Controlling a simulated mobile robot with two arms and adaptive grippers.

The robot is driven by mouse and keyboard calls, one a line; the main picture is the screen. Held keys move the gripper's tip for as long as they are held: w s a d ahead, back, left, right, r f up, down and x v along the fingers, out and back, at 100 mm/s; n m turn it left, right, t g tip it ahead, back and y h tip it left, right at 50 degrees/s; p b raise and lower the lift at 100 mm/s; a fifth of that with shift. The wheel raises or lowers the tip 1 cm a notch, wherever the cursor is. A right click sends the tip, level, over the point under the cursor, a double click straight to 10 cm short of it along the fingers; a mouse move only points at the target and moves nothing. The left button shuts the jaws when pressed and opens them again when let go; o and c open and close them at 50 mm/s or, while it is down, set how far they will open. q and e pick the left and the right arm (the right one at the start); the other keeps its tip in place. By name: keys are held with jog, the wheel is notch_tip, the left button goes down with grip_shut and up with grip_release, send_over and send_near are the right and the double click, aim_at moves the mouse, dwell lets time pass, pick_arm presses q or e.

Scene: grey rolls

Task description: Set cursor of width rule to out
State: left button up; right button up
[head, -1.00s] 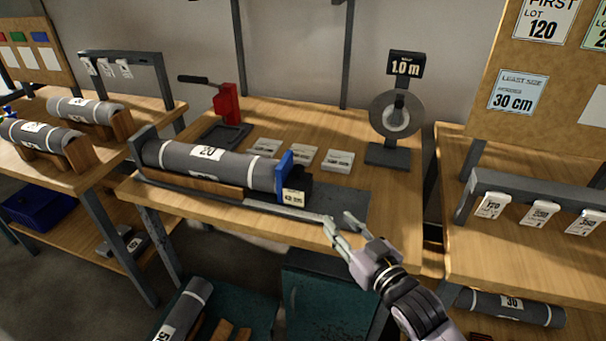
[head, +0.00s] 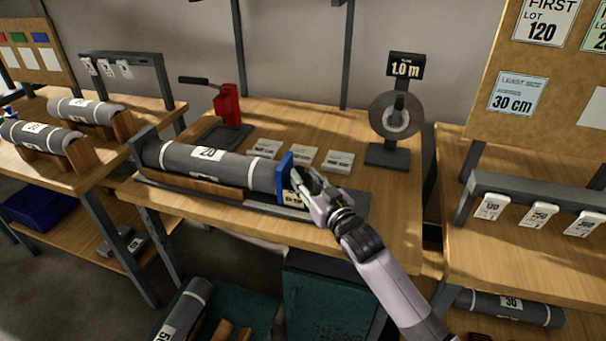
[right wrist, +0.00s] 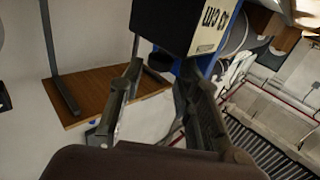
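The grey roll marked 20 (head: 205,163) lies in a wooden cradle on the middle bench. The width rule (head: 282,211) runs along its front. The cursor's blue plate (head: 284,172) stands at the roll's right end, with a dark block and label partly hidden behind my right gripper (head: 300,178). In the right wrist view, the cursor's black block (right wrist: 178,22) has a pale label, upside down, apparently 43 cm. The right gripper's fingers (right wrist: 160,68) are apart, their tips close to the block; contact is unclear. My left gripper is out of view.
Several card stacks (head: 299,157) lie behind the roll. A stand with a 1.0 m sign (head: 404,67) and a red lever device (head: 227,104) stand farther back. A tag rail (head: 538,189) is on the right bench. The bench's right front is clear.

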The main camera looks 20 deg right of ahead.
jog(key=shift+w+a, duration=0.25)
jog(key=shift+w, duration=0.8)
jog(key=shift+c, duration=0.5)
grip_shut()
